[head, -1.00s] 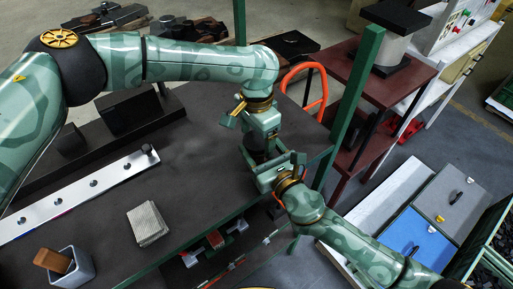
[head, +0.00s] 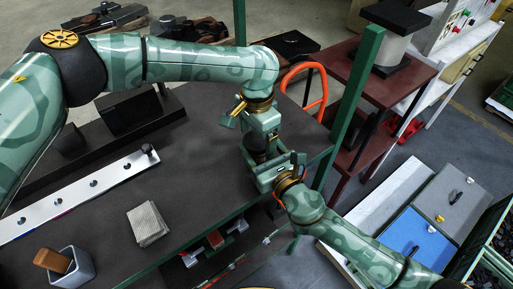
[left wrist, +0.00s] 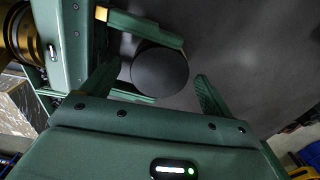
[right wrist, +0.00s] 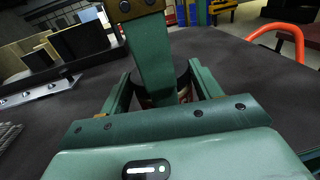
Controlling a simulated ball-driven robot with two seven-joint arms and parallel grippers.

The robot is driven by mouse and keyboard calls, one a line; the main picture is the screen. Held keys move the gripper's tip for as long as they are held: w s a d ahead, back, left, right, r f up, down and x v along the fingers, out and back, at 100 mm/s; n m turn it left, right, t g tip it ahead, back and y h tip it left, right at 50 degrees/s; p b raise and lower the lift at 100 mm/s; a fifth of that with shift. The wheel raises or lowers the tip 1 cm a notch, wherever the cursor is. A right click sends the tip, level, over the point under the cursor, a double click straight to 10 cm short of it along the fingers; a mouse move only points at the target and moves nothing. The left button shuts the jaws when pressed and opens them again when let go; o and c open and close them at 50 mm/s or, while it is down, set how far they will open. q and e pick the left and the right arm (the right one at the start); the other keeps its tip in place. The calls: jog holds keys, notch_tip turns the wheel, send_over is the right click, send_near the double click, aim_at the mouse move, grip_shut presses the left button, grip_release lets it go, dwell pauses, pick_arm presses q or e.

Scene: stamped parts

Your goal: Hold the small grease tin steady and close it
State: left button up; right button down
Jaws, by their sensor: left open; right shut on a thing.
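The small grease tin (left wrist: 160,74) shows a round, dark, plain top in the left wrist view. In the head view the tin (head: 257,152) is mostly hidden between my grippers near the bench's right corner. My right gripper (head: 262,167) is shut on it from the side, with its fingers (left wrist: 166,62) on either side of the tin. My left gripper (head: 258,140) is above the tin, and its fingers (left wrist: 153,88) are open and apart from the round top. In the right wrist view a left finger covers much of the tin (right wrist: 184,86). I cannot tell how the lid is seated.
On the dark bench (head: 200,180) are a silver strip with holes (head: 75,195), a stack of pale cloths (head: 147,223) and a grey cup with a brown-handled brush (head: 72,266). A green post (head: 352,100) rises close to the right of my grippers. The middle of the bench is clear.

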aim_at(257, 140)
pick_arm(q)
notch_tip(257, 140, up, 12)
dwell(0.5)
pick_arm(e)
jog(key=shift+c, duration=1.2)
grip_release()
pick_arm(q)
jog(key=shift+f+b, duration=1.55)
jog(key=shift+f, duration=0.1)
pick_arm(e)
jog(key=v, duration=1.6)
jog(key=shift+s, duration=0.15)
jog(key=shift+d, duration=0.1)
